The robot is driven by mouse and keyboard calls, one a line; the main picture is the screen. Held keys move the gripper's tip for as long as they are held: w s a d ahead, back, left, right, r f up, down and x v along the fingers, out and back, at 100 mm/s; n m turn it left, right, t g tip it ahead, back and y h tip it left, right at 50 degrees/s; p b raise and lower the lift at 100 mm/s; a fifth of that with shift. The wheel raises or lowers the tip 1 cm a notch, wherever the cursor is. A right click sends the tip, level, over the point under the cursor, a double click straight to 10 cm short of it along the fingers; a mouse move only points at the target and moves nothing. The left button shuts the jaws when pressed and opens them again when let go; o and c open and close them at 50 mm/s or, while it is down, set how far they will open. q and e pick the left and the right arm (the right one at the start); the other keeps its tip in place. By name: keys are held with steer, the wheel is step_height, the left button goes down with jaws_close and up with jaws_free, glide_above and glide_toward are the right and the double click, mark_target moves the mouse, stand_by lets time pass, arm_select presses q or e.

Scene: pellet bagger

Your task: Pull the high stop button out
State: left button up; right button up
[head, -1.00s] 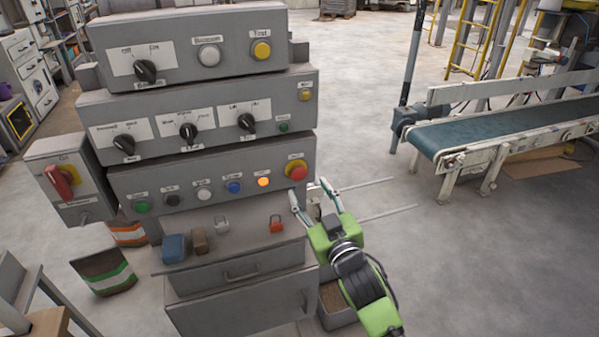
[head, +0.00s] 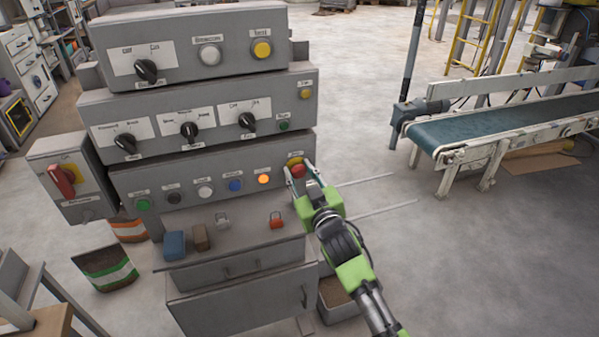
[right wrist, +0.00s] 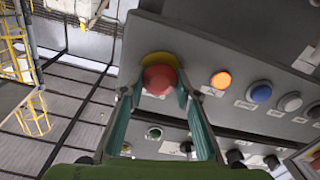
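The high stop button (head: 297,170) is a red mushroom head on a yellow collar, at the right end of the lowest button row on the grey panel. It also shows in the right wrist view (right wrist: 160,79). My right gripper (head: 302,176) is at the button with its fingers apart. In the right wrist view its two fingertips (right wrist: 160,92) lie on either side of the red head, with narrow gaps seeming to remain. Firm contact cannot be made out. My left gripper is not in view.
An orange lit button (head: 264,180) and a blue button (head: 236,186) sit left of the stop button. Open floor and a conveyor (head: 500,130) lie to the right.

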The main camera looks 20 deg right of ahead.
jaws_close()
steer(key=shift+s+p, duration=0.2)
steer(key=shift+p, duration=0.2)
steer(key=shift+s, duration=0.3)
steer(key=o, duration=1)
jaws_free()
steer(key=shift+f, duration=0.1)
steer(key=shift+c, duration=0.2)
steer(key=shift+o, duration=0.8)
steer(key=shift+s, duration=0.1)
steer(key=shift+s, duration=0.15)
steer(key=s, duration=1.2)
steer(key=shift+d, duration=0.25)
steer(key=shift+w, duration=0.1)
